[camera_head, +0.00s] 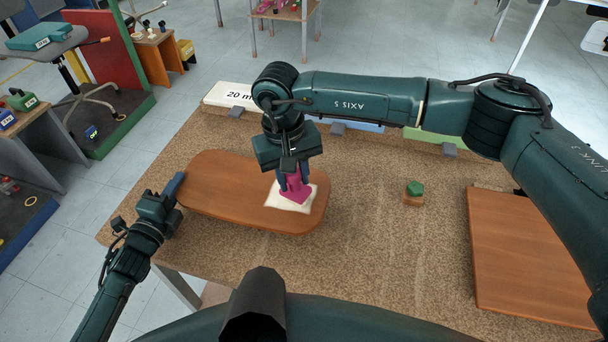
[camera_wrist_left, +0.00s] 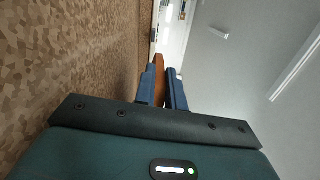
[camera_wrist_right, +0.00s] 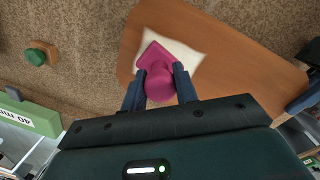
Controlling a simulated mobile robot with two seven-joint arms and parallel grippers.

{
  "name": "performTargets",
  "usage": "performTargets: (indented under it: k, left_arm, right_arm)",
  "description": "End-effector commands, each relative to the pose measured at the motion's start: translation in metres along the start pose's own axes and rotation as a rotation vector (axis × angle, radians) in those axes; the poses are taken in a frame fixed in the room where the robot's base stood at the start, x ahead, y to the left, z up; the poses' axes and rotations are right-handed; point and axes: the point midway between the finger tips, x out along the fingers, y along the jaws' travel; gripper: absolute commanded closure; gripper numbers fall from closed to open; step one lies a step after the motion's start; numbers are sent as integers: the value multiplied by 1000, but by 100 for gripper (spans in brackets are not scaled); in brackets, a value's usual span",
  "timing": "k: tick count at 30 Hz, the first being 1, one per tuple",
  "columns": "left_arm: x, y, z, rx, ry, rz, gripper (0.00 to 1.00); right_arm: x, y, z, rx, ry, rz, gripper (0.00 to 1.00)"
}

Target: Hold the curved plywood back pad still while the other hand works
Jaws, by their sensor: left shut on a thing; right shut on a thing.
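The curved plywood back pad (camera_head: 225,180) lies on the speckled table, a brown board with rounded corners. My left gripper (camera_head: 177,186) is shut on its left end; the pad's edge (camera_wrist_left: 159,66) shows between the fingers in the left wrist view. My right gripper (camera_head: 292,180) is shut on a magenta tool (camera_head: 295,190), which stands over a white patch (camera_head: 290,204) near the pad's right end. The tool (camera_wrist_right: 158,80) and the patch (camera_wrist_right: 182,54) also show in the right wrist view. The tool's underside is hidden, so I cannot tell how firmly it touches the patch.
A small block with a green top (camera_head: 414,188) stands right of the pad. A flat brown panel (camera_head: 530,260) lies at the table's right. A white block marked 20 (camera_head: 228,95) and blue and green ones line the far edge.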

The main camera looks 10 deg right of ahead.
Motion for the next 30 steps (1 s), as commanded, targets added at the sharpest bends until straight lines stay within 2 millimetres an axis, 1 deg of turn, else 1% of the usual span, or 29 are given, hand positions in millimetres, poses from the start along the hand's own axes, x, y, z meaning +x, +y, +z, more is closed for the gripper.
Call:
performTargets:
  k: [1, 5, 18, 21, 30]
  left_arm:
    - [0, 0, 0, -2, 0, -1, 100]
    - [0, 0, 0, -2, 0, -1, 100]
    - [0, 0, 0, -1, -1, -1, 100]
    - [0, 0, 0, -1, 0, -1, 100]
    - [0, 0, 0, -1, 0, -1, 100]
  right_arm:
    - [0, -2, -3, 1, 0, -1, 89]
    - [0, 7, -12, 4, 0, -1, 89]
    - [0, 40, 13, 1, 0, 1, 89]
    - [0, 29, 6, -1, 0, 0, 89]
    - [0, 6, -10, 0, 0, -1, 89]
